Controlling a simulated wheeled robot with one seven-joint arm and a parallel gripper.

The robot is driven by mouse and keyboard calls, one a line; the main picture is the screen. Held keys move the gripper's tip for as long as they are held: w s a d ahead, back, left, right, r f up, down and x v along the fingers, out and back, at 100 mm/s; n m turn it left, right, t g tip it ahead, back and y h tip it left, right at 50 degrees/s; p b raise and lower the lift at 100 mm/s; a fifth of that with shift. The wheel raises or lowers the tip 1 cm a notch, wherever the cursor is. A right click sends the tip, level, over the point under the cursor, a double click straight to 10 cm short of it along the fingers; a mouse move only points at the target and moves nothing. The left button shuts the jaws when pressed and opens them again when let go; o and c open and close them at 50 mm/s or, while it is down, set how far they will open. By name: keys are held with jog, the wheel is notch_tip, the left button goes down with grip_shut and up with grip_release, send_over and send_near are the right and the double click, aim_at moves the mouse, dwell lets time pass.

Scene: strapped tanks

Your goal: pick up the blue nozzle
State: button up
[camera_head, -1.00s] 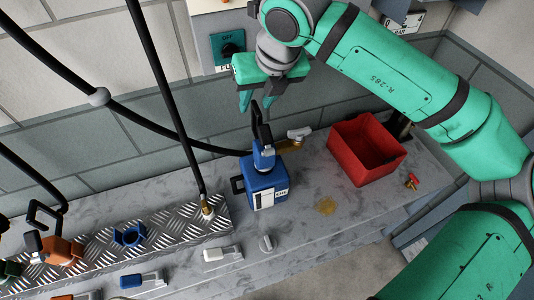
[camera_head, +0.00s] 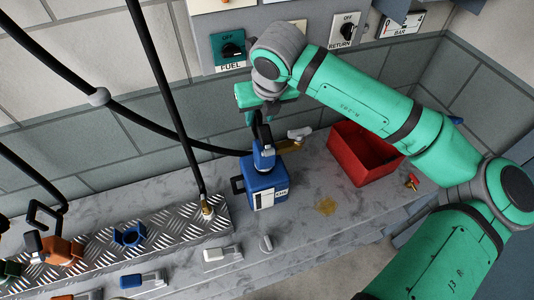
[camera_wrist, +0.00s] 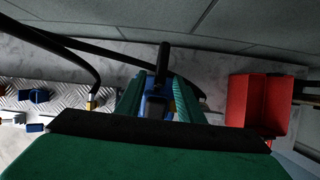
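The blue nozzle (camera_head: 264,157) stands upright in the top of a blue tank (camera_head: 266,188), its black handle pointing up. My gripper (camera_head: 260,120) is just above it, pointing down, with its fingers close to the black handle. In the wrist view, the blue nozzle (camera_wrist: 158,88) shows between the two green fingers of my gripper (camera_wrist: 159,92), with gaps on both sides. The gripper is open and holds nothing. The lower part of the nozzle is hidden by the gripper body there.
A red bin (camera_head: 362,153) stands right of the tank. A brass-ended fitting (camera_head: 296,138) lies behind the tank. Black hoses (camera_head: 165,95) hang at left, above a metal tread plate (camera_head: 170,225) holding other nozzles. A fuel switch panel (camera_head: 230,50) is on the wall behind.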

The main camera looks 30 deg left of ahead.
jog(key=shift+x, duration=0.75)
jog(key=shift+c, duration=0.6)
grip_shut()
jog(key=shift+r, duration=0.1)
